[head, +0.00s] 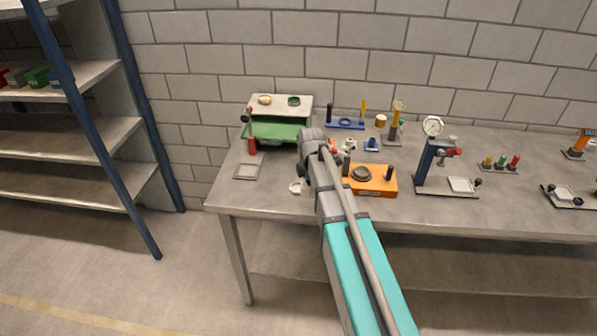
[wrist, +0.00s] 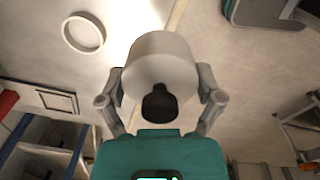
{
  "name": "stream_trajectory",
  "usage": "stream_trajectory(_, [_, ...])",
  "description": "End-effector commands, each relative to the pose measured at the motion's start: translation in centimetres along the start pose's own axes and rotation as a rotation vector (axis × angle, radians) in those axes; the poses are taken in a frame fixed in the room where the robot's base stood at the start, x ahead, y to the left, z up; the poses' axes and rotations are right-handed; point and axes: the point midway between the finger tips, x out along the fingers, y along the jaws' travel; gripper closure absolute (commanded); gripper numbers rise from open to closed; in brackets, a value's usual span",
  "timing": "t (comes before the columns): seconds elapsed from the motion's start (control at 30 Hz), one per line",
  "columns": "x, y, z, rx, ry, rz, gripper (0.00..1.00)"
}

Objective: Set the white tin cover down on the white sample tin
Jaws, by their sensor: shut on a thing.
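The white tin cover (wrist: 160,58) is a thick pale cylinder with a dark knob on the side toward my gripper. My gripper (wrist: 161,88) is shut on it, one finger on each side, in the wrist view. The white sample tin (wrist: 83,33) appears as a round white ring at the upper left of the wrist view, apart from the held cover. In the head view the tin (head: 296,187) stands near the bench's front edge, just left of my arm. My arm hides the fingers and the cover in the head view.
A square grey tray (head: 247,171) lies left of the tin. A green-topped stand (head: 275,131) is behind it. An orange fixture (head: 371,180) with dark knobs is right of my arm. A dial gauge stand (head: 428,160) is farther right. The bench front edge is close to the tin.

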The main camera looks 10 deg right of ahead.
Motion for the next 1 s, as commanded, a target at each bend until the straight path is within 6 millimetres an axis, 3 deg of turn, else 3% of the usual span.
stream_trajectory(0.03, [0.5, 1.6, 0.0, -0.001, 0.0, 0.0, 0.55])
stream_trajectory(0.2, [1.4, 5.8, -0.2, -0.002, 0.0, 0.0, 0.55])
stream_trajectory(0.43, [2.4, 10.6, -0.5, -0.003, 0.0, 0.0, 0.55])
stream_trajectory(0.6, [2.6, 11.8, -0.7, -0.004, 0.0, 0.0, 0.55])
stream_trajectory(1.0, [2.6, 11.8, -0.6, -0.006, 0.0, 0.001, 0.55])
